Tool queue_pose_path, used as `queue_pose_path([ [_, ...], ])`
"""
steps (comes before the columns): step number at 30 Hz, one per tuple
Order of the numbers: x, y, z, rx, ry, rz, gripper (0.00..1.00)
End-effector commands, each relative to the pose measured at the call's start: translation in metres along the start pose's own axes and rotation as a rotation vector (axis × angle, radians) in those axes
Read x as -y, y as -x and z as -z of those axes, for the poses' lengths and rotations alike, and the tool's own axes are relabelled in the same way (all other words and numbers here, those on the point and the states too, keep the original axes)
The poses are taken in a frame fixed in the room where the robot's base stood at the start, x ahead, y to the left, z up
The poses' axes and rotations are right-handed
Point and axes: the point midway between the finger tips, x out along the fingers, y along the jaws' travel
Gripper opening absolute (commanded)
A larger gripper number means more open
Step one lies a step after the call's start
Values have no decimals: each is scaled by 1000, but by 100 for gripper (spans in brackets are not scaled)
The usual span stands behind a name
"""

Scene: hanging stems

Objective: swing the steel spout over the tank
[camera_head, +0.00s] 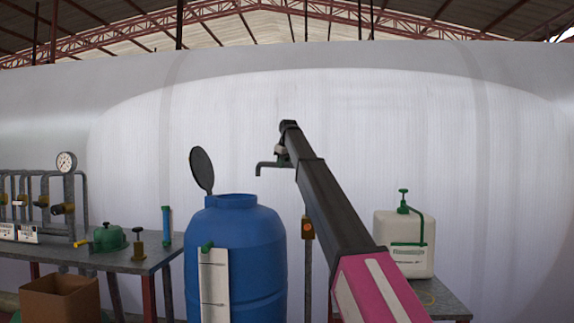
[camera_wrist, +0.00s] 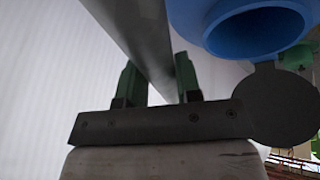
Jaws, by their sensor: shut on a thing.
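The steel spout (camera_head: 268,165) is a grey pipe with a down-turned end, above and to the right of the blue tank's mouth in the head view. My gripper (camera_head: 282,151) is at the spout's right part. In the wrist view, its green fingers (camera_wrist: 157,68) are shut on the grey spout pipe (camera_wrist: 138,32), which runs between them. The blue tank (camera_head: 240,260) stands upright below. Its open round mouth (camera_wrist: 255,32) shows right of the pipe in the wrist view, apart from it. The tank's dark round lid (camera_head: 201,170) stands up open at the left.
A bench (camera_head: 140,262) with pipes, a gauge (camera_head: 66,162) and a green can (camera_head: 108,237) stands left. A white jug (camera_head: 404,245) with a green pump stands on a small table at right. A brown box (camera_head: 60,298) sits front left. A pale wall closes the back.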

Motion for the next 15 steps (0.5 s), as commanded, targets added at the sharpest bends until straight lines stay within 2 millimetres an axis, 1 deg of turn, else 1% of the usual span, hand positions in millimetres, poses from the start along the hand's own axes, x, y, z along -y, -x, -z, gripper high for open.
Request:
queue_pose_path([
  [1, 7, 1, -1, -7, 32, 14, 0],
  [6, 28, 6, -2, -34, 155, 64, 0],
  [15, 57, 14, -7, -72, 334, 138, 0],
])
